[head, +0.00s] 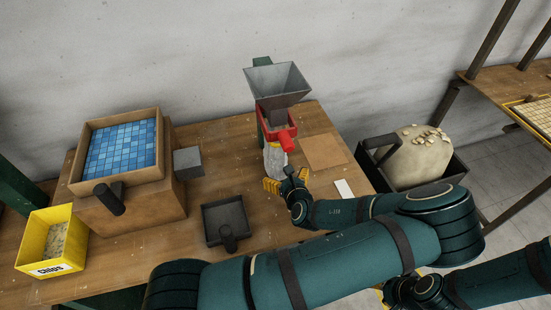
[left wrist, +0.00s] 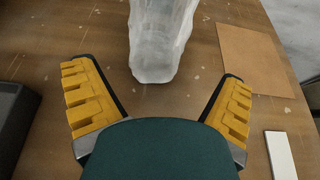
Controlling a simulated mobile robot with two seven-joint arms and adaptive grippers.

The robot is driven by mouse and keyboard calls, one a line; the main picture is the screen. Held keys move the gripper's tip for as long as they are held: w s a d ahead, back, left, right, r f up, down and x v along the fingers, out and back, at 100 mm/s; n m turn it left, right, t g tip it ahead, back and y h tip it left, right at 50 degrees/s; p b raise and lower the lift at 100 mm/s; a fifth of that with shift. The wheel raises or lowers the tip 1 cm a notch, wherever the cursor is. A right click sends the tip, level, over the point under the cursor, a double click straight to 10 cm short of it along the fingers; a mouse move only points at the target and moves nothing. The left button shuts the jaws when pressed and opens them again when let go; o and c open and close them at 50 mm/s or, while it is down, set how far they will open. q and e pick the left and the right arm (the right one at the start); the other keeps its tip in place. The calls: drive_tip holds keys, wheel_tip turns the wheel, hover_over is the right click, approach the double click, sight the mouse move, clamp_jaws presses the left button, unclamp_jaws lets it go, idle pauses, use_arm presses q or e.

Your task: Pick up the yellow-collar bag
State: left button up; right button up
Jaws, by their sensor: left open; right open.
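A clear, whitish bag (head: 275,158) is below the red spout of a grey hopper, at the back of the table. In the left wrist view, the bag's lower end (left wrist: 156,50) lies ahead of and between the fingers, untouched. My left gripper (head: 287,180) is open and empty, with yellow finger pads, just in front of the bag. My right gripper (head: 384,292) is open at the bottom right, mostly covered by my arms.
The grey hopper (head: 277,82) has a red part (head: 280,127). A brown square sheet (head: 324,151) and white strip (head: 344,188) lie to the right. A dark tray (head: 224,220), blue mosaic box (head: 160,125) and yellow chips bin (head: 52,240) stand left. A black crate (head: 455,165) holds a pale sack (head: 418,160).

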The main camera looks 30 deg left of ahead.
sight(280, 171)
use_arm(q)
drive_tip(key=x, duration=0.5)
drive_tip(key=shift+s+a+b, duration=0.1)
drive_tip(key=shift+s+b, duration=0.15)
drive_tip(key=shift+b, duration=0.15)
drive_tip(key=shift+w+a+f, duration=0.25)
drive_tip(key=shift+w+a, duration=0.2)
drive_tip(key=shift+c, duration=0.2)
drive_tip(key=c, duration=1.3)
